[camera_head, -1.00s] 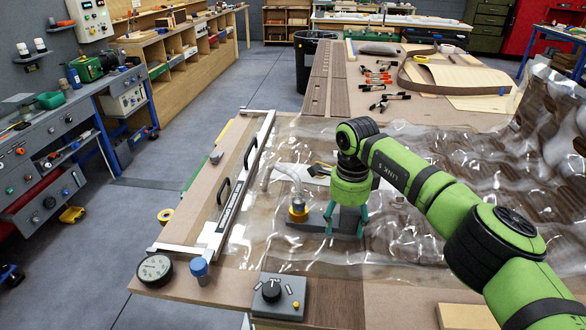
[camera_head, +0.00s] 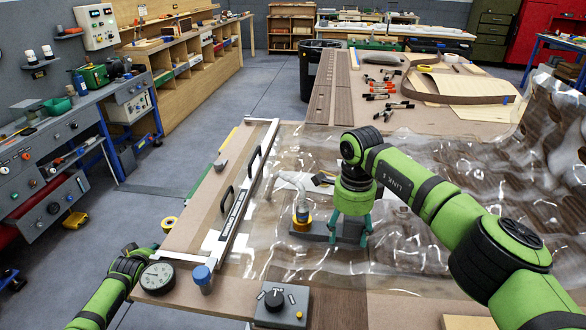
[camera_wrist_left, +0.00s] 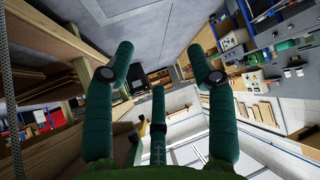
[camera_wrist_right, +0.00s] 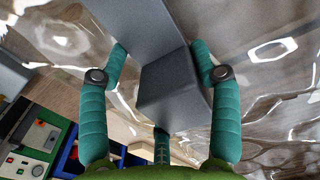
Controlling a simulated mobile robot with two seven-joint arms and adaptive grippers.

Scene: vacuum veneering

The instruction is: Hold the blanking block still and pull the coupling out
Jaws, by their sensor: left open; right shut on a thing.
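The grey blanking block (camera_head: 318,229) lies on the clear vacuum bag over the table. My right gripper (camera_head: 350,238) is shut on its right part, and in the right wrist view the fingers (camera_wrist_right: 160,75) stand on both sides of the block (camera_wrist_right: 170,90). The coupling (camera_head: 302,211), a clear-grey fitting with a yellow-orange ring at its base, stands upright at the block's left end. A pale hose bends away from its top. My left gripper (camera_wrist_left: 160,65) is open and empty in the left wrist view.
A white bar with black handles (camera_head: 238,205) runs along the bag's left edge. Clamps lie farther back.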

